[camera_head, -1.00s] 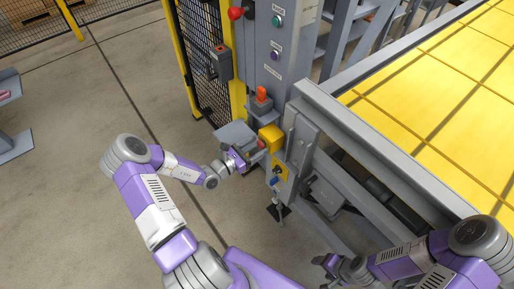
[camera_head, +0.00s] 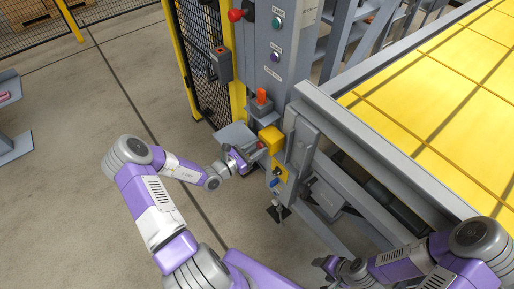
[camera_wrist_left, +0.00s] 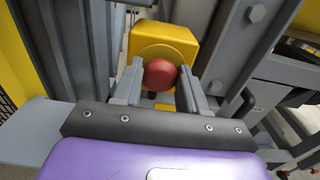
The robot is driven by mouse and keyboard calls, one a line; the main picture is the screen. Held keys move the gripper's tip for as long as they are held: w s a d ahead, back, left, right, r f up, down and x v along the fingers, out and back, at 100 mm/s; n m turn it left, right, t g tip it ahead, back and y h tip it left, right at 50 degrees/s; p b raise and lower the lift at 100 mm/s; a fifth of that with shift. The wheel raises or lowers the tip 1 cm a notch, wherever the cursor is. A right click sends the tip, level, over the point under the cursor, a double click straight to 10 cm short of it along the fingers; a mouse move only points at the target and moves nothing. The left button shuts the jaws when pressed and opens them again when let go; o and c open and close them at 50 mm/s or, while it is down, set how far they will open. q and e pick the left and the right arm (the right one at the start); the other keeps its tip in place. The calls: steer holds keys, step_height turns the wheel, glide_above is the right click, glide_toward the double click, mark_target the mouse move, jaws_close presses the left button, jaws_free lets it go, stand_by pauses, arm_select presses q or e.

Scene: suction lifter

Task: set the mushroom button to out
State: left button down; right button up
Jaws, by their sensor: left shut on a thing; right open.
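The red mushroom button (camera_wrist_left: 160,75) sits on the face of a yellow box (camera_wrist_left: 167,38) in the left wrist view. In the head view the yellow box (camera_head: 271,138) is fixed to the grey frame, and the red button (camera_head: 261,145) shows at its left side. My left gripper (camera_head: 254,151) is at the button; in its wrist view the two fingers (camera_wrist_left: 158,88) are shut on the button, one on each side. Whether the button is pressed or out I cannot tell. My right gripper (camera_head: 328,262) is open and empty at the bottom, apart from the frame.
A grey column with a green button (camera_head: 278,21) and a red knob (camera_head: 235,15) stands above. An orange-red switch (camera_head: 261,95) sits above the yellow box. A yellow panel with a blue part (camera_head: 276,183) is below. Free floor lies left.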

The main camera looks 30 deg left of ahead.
arm_select(q)
steer(key=shift+p+v, duration=0.75)
steer(key=c, duration=0.7)
jaws_free()
steer(key=shift+o, duration=0.2)
steer(key=p+v, duration=0.1)
steer(key=v, duration=0.6)
steer(key=shift+s, duration=0.3)
steer(key=shift+a, duration=0.1)
